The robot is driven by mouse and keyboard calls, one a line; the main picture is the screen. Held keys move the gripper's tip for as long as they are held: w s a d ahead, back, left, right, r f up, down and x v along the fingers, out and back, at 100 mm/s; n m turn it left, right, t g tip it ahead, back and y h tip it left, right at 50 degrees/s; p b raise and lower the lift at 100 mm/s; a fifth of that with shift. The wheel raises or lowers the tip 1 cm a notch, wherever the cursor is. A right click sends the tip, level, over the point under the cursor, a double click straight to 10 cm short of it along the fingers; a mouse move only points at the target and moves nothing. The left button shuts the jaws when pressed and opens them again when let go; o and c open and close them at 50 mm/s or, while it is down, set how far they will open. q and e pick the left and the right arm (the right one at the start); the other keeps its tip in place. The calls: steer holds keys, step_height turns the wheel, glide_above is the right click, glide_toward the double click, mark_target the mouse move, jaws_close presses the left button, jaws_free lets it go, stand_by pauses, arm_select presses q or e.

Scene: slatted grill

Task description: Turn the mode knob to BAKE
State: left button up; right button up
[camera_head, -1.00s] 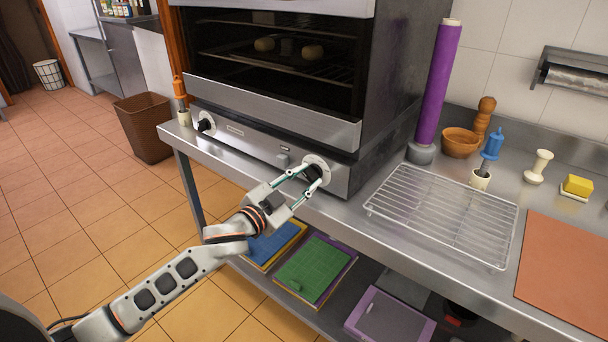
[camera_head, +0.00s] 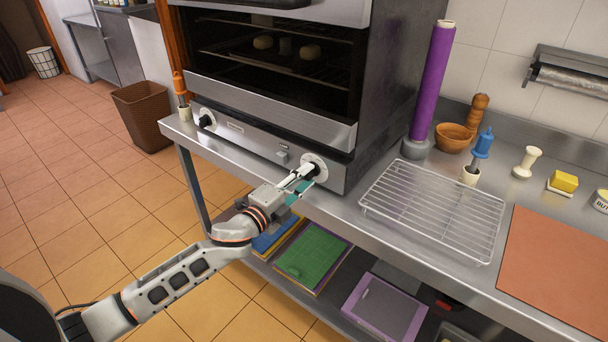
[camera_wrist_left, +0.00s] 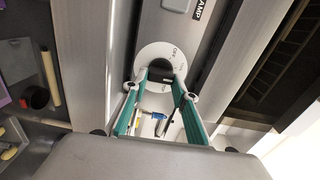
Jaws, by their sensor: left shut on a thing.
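The oven's control panel (camera_head: 255,145) has one black knob at each end. My left gripper (camera_head: 303,176) is at the right-hand knob (camera_head: 310,168), shut on it, and its fingers cover much of the knob. In the left wrist view, a round white dial plate (camera_wrist_left: 155,52) with small dark lettering surrounds the knob. The green-sided fingers (camera_wrist_left: 160,80) reach to it from both sides. I cannot read the knob's exact setting. The left-hand knob (camera_head: 206,121) is free. My right gripper is not in view.
A wire rack (camera_head: 434,205) lies on the steel counter (camera_head: 350,218) right of the oven. A purple roll (camera_head: 432,85) stands beside the oven. Cutting boards, one green (camera_head: 312,258), lie on the shelf below my left arm.

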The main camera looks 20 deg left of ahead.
arm_select(q)
steer(key=m+p, duration=0.1)
steer(key=m, duration=0.3)
steer(key=shift+f+m, duration=0.15)
steer(key=shift+m, duration=0.15)
stand_by(0.5)
steer(key=o, duration=1.1)
steer(key=v, duration=1.2)
